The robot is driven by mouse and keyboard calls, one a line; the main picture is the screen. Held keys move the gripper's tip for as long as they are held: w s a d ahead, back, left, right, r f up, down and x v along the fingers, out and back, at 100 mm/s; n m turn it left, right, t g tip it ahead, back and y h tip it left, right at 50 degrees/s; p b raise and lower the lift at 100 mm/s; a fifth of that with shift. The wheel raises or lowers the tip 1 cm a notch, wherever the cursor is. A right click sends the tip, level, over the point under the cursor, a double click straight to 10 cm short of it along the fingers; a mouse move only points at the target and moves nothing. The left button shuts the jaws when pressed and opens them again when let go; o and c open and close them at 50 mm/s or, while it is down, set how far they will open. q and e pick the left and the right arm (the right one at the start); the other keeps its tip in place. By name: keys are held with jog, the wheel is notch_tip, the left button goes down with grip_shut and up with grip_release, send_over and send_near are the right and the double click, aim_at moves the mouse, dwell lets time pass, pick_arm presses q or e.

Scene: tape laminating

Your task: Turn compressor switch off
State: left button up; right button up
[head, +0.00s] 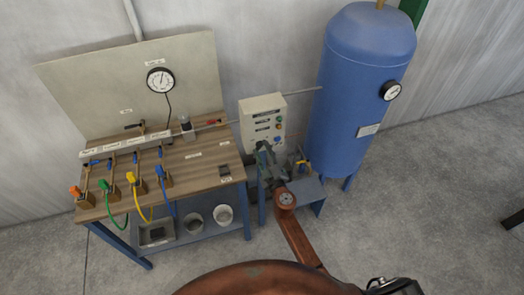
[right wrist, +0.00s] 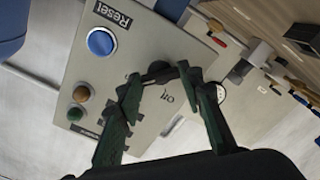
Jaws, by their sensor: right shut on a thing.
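The beige control box (head: 262,108) of the compressor stands between the workbench and the blue tank (head: 340,100). In the right wrist view its panel (right wrist: 110,72) shows tilted, with a blue Reset button (right wrist: 101,42), a brown and a green round button or lamp, and a black rotary switch (right wrist: 160,70) beside an "off" label. My right gripper (right wrist: 163,75), dark green, has its fingertips on either side of the switch, shut on it. In the head view my right gripper (head: 266,152) is at the box's lower front and covers the switch. My left gripper is not in view.
A wooden workbench (head: 200,172) with coloured hoses, a gauge (head: 160,79) and small valves is left of the box. Buckets (head: 223,215) stand on its lower shelf. A yellow-handled valve (head: 303,163) is just right of my gripper. The floor in front is clear.

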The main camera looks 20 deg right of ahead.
jog(key=c, duration=0.4)
jog(key=shift+o, duration=0.2)
jog(key=shift+n, duration=0.3)
jog(key=n, duration=0.8)
jog(key=shift+b, duration=0.3)
jog(key=n, duration=0.4)
jog(key=shift+n, duration=0.3)
jog(key=n+p, duration=0.1)
jog(key=n, duration=0.3)
jog(key=shift+n, duration=0.3)
